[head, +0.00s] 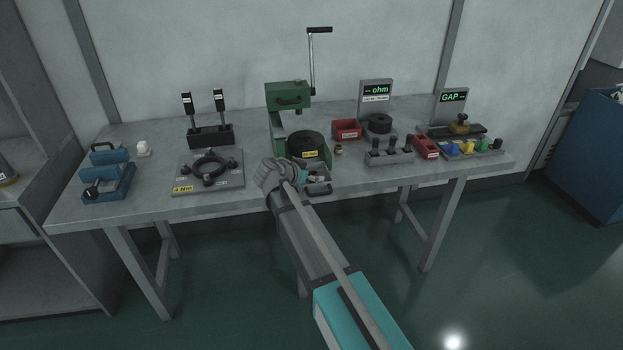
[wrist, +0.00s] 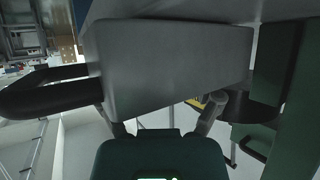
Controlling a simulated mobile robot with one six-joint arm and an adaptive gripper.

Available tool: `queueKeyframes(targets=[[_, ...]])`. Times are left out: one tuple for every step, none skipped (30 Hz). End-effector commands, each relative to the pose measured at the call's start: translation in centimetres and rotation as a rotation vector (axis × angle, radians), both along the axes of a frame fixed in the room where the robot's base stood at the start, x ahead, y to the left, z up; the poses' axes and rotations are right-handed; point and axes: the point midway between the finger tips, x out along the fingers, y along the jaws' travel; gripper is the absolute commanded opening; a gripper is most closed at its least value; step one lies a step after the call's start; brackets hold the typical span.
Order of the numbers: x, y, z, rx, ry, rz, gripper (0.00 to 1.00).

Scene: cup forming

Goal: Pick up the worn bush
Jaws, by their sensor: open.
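I cannot tell for certain which thing is the worn bush. A small brownish, brass-like part (head: 338,149) stands on the bench just right of the green press, below the red bin. Small pale parts (head: 316,178) lie in a grey tray (head: 327,188) at the front edge. My gripper (wrist: 160,105) is open, its fingers apart at the lower middle of the wrist view. A large grey wall (wrist: 165,60) with a black handle (wrist: 45,92), seemingly the tray, fills the space beyond them. In the head view my wrist hides the fingers, left of the tray. No bush shows between them.
The green press (head: 288,95) with a black disc (head: 305,143) stands behind my gripper. A clamp plate (head: 208,172) lies to the left, a red bin (head: 346,129) and a block with black pegs (head: 390,157) to the right. Bare bench (head: 160,165) shows at left.

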Motion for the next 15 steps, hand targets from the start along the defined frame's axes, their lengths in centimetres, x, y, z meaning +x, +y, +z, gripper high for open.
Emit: queueKeyframes(targets=[[-0.01,-0.02,0.01,0.000,0.000,0.000,0.83],[0.00,-0.02,0.00,0.000,0.000,0.000,0.83],[0.00,-0.02,0.00,0.000,0.000,0.000,0.83],[0.00,-0.02,0.00,0.000,0.000,0.000,0.83],[-0.01,-0.03,0.00,0.000,0.000,-0.001,0.83],[0.00,-0.04,0.01,0.000,0.000,-0.001,0.83],[0.00,-0.05,0.01,0.000,0.000,-0.001,0.83],[0.00,-0.05,0.01,0.000,0.000,-0.001,0.83],[0.00,-0.05,0.01,0.000,0.000,-0.001,0.83],[0.00,-0.05,0.00,0.000,0.000,-0.001,0.78],[0.00,-0.05,0.00,0.000,0.000,-0.001,0.72],[0.00,-0.07,0.00,0.000,0.000,-0.001,0.65],[0.01,-0.07,0.01,0.000,0.000,-0.001,0.59],[0.01,-0.07,0.01,0.000,0.000,-0.001,0.54],[0.00,-0.08,0.01,0.000,0.000,-0.001,0.46]])
